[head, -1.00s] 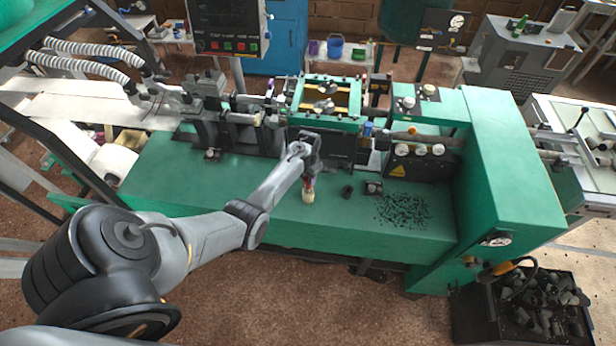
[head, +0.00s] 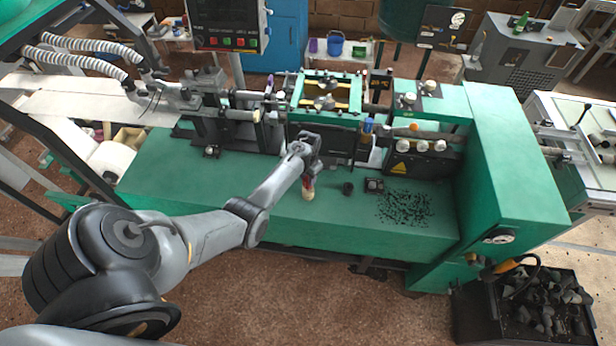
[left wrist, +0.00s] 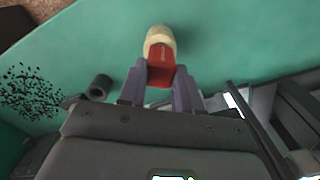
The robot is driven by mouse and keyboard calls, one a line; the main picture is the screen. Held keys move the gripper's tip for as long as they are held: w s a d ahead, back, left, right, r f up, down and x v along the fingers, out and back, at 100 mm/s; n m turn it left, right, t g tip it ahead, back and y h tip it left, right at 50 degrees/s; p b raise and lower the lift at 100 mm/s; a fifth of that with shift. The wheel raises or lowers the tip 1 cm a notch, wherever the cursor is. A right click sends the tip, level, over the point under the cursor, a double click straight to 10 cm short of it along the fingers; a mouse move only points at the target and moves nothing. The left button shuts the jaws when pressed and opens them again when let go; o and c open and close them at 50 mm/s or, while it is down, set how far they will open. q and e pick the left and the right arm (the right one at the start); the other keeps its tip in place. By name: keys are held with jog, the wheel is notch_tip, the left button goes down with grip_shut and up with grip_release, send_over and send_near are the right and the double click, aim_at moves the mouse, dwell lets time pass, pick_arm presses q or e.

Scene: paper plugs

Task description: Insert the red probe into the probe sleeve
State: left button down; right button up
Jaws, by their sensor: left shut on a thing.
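The red probe (left wrist: 160,72) is between the purple fingers of my left gripper (left wrist: 160,88), which is shut on it. A cream rounded piece (left wrist: 160,40) adjoins the red part; I cannot tell whether it belongs to the probe. In the head view my left gripper (head: 309,178) is low over the green bench, with the cream piece (head: 308,194) just below it. A short black hollow cylinder (head: 348,188) stands to its right and also shows in the left wrist view (left wrist: 99,88). It may be the probe sleeve, but I cannot tell for sure. My right gripper is out of view.
A small dark block (head: 374,186) and a patch of black granules (head: 405,209) are to the right. Machine parts (head: 325,100) rise behind. A black bin (head: 525,310) is at the lower right.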

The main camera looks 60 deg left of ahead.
pick_arm(q)
jog(key=shift+f, duration=0.45)
jog(key=c, duration=0.7)
grip_release()
jog(key=shift+r, duration=0.15)
jog(key=shift+r+p, duration=2.65)
jog(key=shift+p, duration=0.05)
